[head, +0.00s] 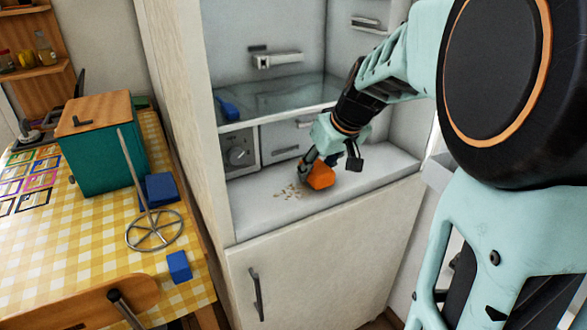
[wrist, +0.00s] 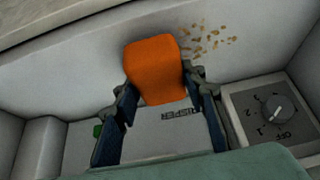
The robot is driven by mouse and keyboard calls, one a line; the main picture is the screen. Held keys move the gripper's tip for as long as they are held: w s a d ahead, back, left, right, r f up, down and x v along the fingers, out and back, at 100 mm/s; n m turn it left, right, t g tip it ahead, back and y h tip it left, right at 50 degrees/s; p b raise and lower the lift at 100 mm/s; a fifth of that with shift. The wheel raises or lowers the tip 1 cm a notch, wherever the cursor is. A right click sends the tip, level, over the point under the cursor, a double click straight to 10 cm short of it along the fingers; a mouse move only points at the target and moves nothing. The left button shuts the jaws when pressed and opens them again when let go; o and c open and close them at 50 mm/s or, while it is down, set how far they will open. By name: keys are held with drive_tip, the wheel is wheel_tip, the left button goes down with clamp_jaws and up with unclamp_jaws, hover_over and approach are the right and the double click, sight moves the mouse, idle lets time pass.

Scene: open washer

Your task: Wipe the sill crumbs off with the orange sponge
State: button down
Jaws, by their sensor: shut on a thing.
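The orange sponge (head: 321,175) is in my gripper (head: 318,168) over the white sill (head: 260,213) of the open fridge-like compartment. In the wrist view the sponge (wrist: 156,70) sits between the two fingers of my gripper (wrist: 163,85), which are shut on it. Pale crumbs (head: 290,191) lie scattered on the sill just left of the sponge. In the wrist view the crumbs (wrist: 208,40) lie to the upper right of the sponge, apart from it. I cannot tell whether the sponge touches the sill.
A control box with a dial (head: 238,156) stands behind the sill at left. A glass shelf (head: 275,97) with a blue item (head: 228,108) is above. At left, a checkered table (head: 90,240) holds a teal box (head: 102,145), a wire stand (head: 150,228) and blue blocks (head: 179,266).

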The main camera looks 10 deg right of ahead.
sight(288, 190)
drive_tip(key=shift+f+b, duration=0.8)
drive_tip(key=shift+f, duration=0.05)
drive_tip(key=shift+s+a+r, duration=0.1)
drive_tip(key=shift+s+a, duration=0.25)
drive_tip(key=shift+a, duration=0.7)
drive_tip(key=shift+s+a+r, duration=0.1)
drive_tip(key=shift+s+a, duration=0.2)
drive_tip(key=shift+a, duration=0.75)
drive_tip(key=shift+s+a, duration=0.35)
drive_tip(key=shift+a, duration=0.7)
drive_tip(key=shift+d, duration=0.1)
drive_tip(key=d, duration=0.2)
drive_tip(key=w+d, duration=0.1)
drive_tip(key=d, duration=0.1)
drive_tip(key=w+d+b, duration=0.1)
drive_tip(key=d, duration=0.1)
drive_tip(key=shift+d+f, duration=0.1)
drive_tip(key=shift+f, duration=0.1)
drive_tip(key=shift+s+a+f, duration=0.1)
drive_tip(key=shift+s+a, duration=0.25)
drive_tip(key=shift+a, duration=0.7)
drive_tip(key=shift+s+a, duration=0.4)
drive_tip(key=shift+a, duration=0.7)
drive_tip(key=shift+s+a+f, duration=0.1)
drive_tip(key=shift+s+a, duration=0.25)
drive_tip(key=shift+a, duration=0.7)
